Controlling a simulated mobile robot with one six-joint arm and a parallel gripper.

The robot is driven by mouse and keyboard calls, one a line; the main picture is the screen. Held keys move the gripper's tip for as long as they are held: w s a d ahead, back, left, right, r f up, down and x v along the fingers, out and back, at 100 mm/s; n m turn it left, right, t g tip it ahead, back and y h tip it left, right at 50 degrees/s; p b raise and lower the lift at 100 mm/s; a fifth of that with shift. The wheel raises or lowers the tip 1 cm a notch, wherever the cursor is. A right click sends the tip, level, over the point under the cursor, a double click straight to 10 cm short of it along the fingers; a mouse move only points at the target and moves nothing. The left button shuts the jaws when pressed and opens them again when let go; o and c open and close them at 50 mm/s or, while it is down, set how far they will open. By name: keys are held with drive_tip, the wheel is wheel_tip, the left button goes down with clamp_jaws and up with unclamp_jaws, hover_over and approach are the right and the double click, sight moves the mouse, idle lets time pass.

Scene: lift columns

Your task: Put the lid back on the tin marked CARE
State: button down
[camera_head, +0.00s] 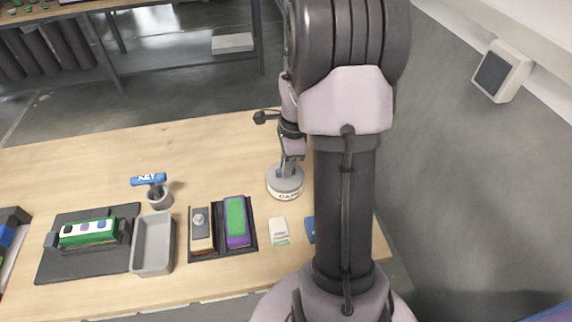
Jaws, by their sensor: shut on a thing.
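A round white tin (287,195) with dark lettering stands on the wooden table, just left of my arm's column. The lettering is too small to read surely. A grey round lid (278,180) is at the top of the tin. My gripper (290,166) is directly above it, pointing down, shut on the lid at its middle. I cannot tell whether the lid rests fully on the rim or is slightly above it. The fingertips are small and partly hidden by the wrist.
Left of the tin are a black tray (222,256) with a green-purple block (236,221), a grey bin (153,244), a cup (160,195) with a blue KEY tag (148,179), and a black mat (62,265). A card (279,231) lies in front. The table's back middle is clear.

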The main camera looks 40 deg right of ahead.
drive_tip(key=c, duration=1.3)
unclamp_jaws()
drive_tip(key=o, duration=0.5)
drive_tip(key=shift+c, duration=0.2)
wheel_tip(320, 180, up, 7)
drive_tip(key=p, duration=0.5)
drive_tip(key=shift+r+p, duration=0.1)
drive_tip(key=shift+p, duration=0.25)
clamp_jaws()
